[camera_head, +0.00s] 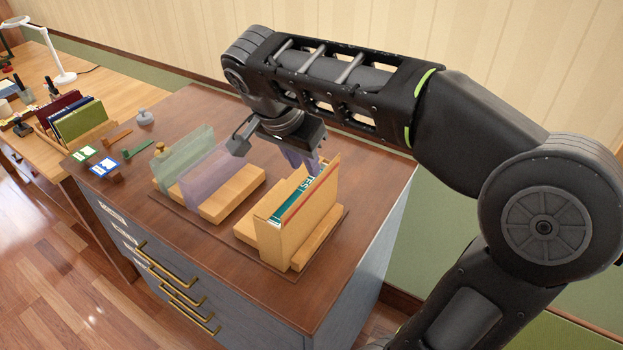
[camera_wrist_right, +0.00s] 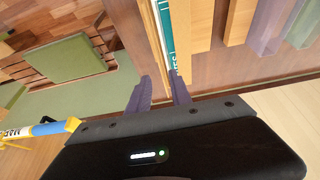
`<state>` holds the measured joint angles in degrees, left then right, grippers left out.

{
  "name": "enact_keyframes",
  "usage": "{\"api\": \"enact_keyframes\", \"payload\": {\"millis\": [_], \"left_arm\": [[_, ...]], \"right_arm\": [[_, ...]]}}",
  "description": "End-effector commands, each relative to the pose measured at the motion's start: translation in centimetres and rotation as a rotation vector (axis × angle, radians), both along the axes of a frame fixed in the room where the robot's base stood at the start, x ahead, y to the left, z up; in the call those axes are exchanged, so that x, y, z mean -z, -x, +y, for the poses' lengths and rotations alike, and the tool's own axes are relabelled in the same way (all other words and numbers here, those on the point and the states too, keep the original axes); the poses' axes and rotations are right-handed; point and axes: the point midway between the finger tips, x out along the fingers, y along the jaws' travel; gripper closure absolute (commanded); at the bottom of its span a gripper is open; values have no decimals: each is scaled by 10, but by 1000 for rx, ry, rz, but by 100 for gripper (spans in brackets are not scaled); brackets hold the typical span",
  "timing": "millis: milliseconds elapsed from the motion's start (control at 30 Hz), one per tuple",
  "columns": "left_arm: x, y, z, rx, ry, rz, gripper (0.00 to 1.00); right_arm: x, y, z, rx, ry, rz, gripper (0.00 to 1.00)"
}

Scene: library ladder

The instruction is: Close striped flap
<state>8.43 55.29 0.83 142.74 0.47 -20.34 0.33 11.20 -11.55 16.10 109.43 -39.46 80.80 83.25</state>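No flap with clear stripes can be picked out. In the head view a tan wooden panel (camera_head: 311,218) stands upright in a wooden holder on the cabinet top, with a teal lettered folder (camera_head: 291,203) and a thin red edge beside it. My right gripper (camera_head: 302,163) is over the far end of this holder, fingers pointing down. In the right wrist view its two purple-grey fingers (camera_wrist_right: 163,90) are apart. The ends of the tan panel (camera_wrist_right: 152,35) and teal folder (camera_wrist_right: 166,28) lie just past the fingertips; contact cannot be told. My left gripper is not in view.
A second wooden holder (camera_head: 233,193) with translucent green (camera_head: 183,152) and purple (camera_head: 207,172) sheets stands to the left. Stamps and cards lie on the cabinet top (camera_head: 180,105) at left. A green bench (camera_wrist_right: 70,58) shows in the wrist view.

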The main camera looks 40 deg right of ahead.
Motion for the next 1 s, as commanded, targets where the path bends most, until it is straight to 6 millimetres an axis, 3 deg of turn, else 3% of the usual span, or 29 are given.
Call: {"api": "enact_keyframes", "payload": {"millis": [167,333,500,833,1000], "left_arm": [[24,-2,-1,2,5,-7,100],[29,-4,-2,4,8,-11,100],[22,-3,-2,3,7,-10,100],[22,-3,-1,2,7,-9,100],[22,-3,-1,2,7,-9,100]], "right_arm": [[26,-2,-6,-2,-1,0,75],[48,-5,-17,-1,0,2,75],[61,-6,-25,1,0,2,75],[66,-7,-26,-1,0,-1,75],[66,-7,-26,-1,0,-1,88]]}}
